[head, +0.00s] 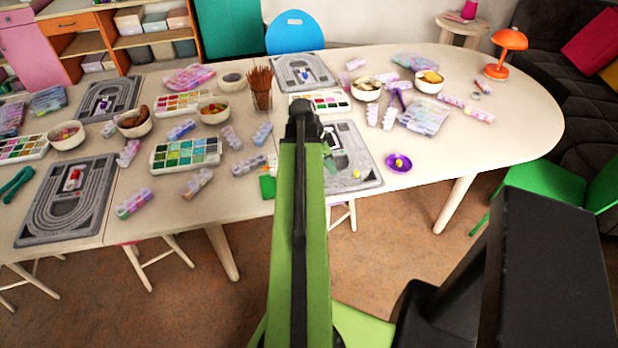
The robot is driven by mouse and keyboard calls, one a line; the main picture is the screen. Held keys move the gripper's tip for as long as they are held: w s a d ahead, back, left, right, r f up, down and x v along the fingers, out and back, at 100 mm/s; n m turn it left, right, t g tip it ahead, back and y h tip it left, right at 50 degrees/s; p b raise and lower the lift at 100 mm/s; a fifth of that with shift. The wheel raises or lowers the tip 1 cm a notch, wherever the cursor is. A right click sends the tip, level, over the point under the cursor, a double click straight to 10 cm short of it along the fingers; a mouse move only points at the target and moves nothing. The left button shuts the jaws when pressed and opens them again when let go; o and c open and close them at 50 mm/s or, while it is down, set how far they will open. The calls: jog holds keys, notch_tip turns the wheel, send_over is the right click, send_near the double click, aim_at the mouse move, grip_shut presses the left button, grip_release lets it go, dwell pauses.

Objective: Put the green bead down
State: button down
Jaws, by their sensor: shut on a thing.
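My green arm reaches out over the near edge of the table. My gripper (328,154) is partly hidden behind the arm, low over the grey bead board (366,170) at the table's front edge. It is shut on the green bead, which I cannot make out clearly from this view. A small yellow bead (356,174) sits on the right part of that board. I cannot tell whether the held bead touches the board.
A purple dish (398,163) with yellow in it is right of the board. A paint set (320,102) and a cup of brown sticks (261,88) stand behind. A green box (267,187) lies left of my arm.

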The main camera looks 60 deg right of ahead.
aim_at(330, 181)
jog(key=shift+w+d+f, duration=0.1)
jog(key=shift+w+f, duration=0.3)
jog(key=shift+s+f+b, duration=0.15)
jog(key=shift+f+b, duration=0.15)
jog(key=shift+b, duration=0.1)
notch_tip(330, 181, down, 4)
jog(key=b, duration=0.3)
jog(key=shift+r, duration=0.2)
jog(key=shift+w+r, duration=0.25)
jog(key=shift+a+f+b, duration=0.2)
jog(key=shift+f+b, duration=0.25)
jog(key=shift+b, duration=0.05)
jog(key=shift+f, duration=0.1)
